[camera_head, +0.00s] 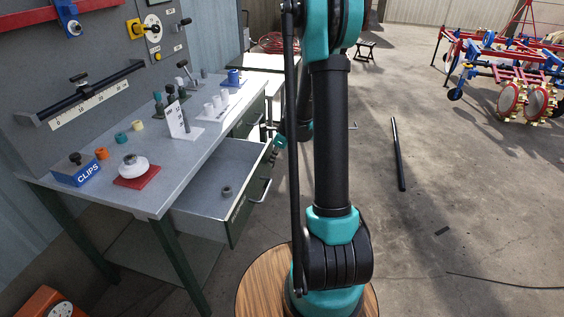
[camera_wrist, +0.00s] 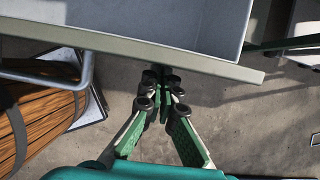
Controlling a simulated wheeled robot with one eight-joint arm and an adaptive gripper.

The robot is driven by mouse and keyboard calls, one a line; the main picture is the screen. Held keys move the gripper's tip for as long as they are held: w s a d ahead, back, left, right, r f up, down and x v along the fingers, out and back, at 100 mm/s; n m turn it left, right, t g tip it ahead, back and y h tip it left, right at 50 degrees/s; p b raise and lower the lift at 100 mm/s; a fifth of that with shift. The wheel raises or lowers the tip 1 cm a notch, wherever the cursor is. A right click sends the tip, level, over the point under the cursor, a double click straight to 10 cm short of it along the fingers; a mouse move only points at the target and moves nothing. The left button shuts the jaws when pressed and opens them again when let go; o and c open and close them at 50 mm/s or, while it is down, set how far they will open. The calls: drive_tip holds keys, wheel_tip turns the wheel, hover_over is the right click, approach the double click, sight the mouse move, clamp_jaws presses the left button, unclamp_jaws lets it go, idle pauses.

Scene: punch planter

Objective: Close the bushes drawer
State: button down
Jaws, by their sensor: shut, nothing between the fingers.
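The open drawer (camera_head: 190,207) is pulled out from under the workbench, and a grey ring (camera_head: 227,192) lies inside it. Its green front panel (camera_head: 238,217) carries a metal handle (camera_head: 264,190). In the wrist view the drawer's grey inside (camera_wrist: 190,22) and front edge (camera_wrist: 215,66) cross the top, with the handle (camera_wrist: 88,68) at left. My gripper (camera_head: 279,143) is at the far end of the drawer front. In the wrist view my gripper (camera_wrist: 161,88) is shut and empty, fingertips at the front edge; contact cannot be told. The drawer's label is unreadable.
The workbench top (camera_head: 200,133) holds a blue CLIPS box (camera_head: 78,170), a white round part on a red plate (camera_head: 136,177), white cylinders (camera_head: 216,107) and a card (camera_head: 177,121). A black bar (camera_head: 398,153) lies on the floor at right. The floor around it is mostly clear.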

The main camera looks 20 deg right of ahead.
drive_tip(key=w+a, duration=0.3)
drive_tip(key=a, duration=0.2)
drive_tip(key=w+a, duration=0.3)
drive_tip(key=a, duration=0.3)
drive_tip(key=w+a, duration=0.4)
drive_tip(key=a, duration=0.2)
drive_tip(key=shift+w+a, duration=0.1)
drive_tip(key=shift+a, duration=0.2)
